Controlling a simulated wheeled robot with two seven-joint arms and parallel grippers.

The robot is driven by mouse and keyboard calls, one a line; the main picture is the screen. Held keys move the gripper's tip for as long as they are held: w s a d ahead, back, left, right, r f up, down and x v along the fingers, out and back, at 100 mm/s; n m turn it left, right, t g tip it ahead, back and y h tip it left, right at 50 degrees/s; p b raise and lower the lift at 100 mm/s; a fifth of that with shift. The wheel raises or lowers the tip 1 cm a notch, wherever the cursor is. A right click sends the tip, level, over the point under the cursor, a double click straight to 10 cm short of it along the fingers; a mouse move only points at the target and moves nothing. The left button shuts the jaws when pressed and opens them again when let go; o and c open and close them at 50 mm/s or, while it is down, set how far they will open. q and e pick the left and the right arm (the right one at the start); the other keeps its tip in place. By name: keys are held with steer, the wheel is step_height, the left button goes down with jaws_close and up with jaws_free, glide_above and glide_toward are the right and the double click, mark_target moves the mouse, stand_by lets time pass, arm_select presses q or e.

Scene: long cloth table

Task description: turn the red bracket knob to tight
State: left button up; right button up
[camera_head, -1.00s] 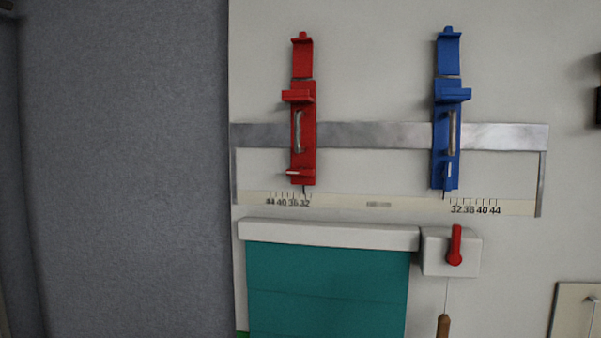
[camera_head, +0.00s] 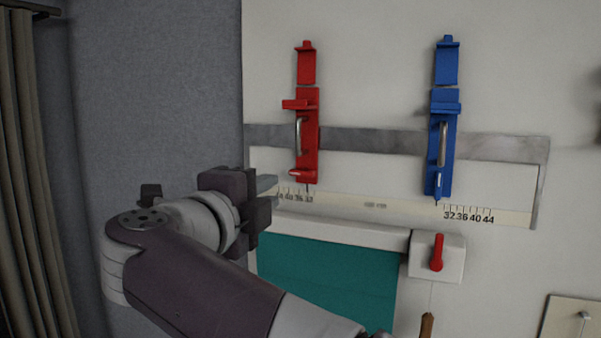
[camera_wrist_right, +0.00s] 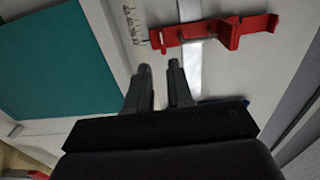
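The red bracket (camera_head: 308,130) is mounted upright on a horizontal metal rail on the wall in the head view. Its small knob (camera_head: 298,172) sticks out leftward near its lower end; its exact turn is too small to tell. My right gripper (camera_head: 270,192) is left of and slightly below the knob, apart from it. In the right wrist view the gripper (camera_wrist_right: 159,67) is open and empty, its fingertips a little short of the red bracket (camera_wrist_right: 222,29). The bracket's knob end (camera_wrist_right: 156,39) lies just beyond the fingertips there. My left gripper is not in view.
A blue bracket (camera_head: 441,150) is on the same rail (camera_head: 375,140) to the right. Below are a number scale (camera_head: 467,213), a white ledge over a teal panel (camera_head: 330,275), and a white box with a red lever (camera_head: 437,254). A grey wall (camera_head: 155,90) is at left.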

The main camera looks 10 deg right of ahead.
mark_target(301, 174)
steer(key=p+x, duration=0.1)
steer(key=x, duration=0.2)
steer(key=p+x, duration=0.1)
steer(key=x, duration=0.2)
steer(key=d+p+x, duration=0.1)
steer(key=p+x, duration=0.1)
steer(key=x, duration=0.2)
steer(key=shift+s+r, duration=0.2)
steer(key=shift+w+a+f, duration=0.1)
steer(key=shift+w+a, duration=0.15)
steer(key=shift+w, duration=0.1)
steer(key=shift+s, duration=0.1)
steer(key=shift+s+d, duration=0.1)
steer(key=shift+d, duration=0.1)
jaws_close()
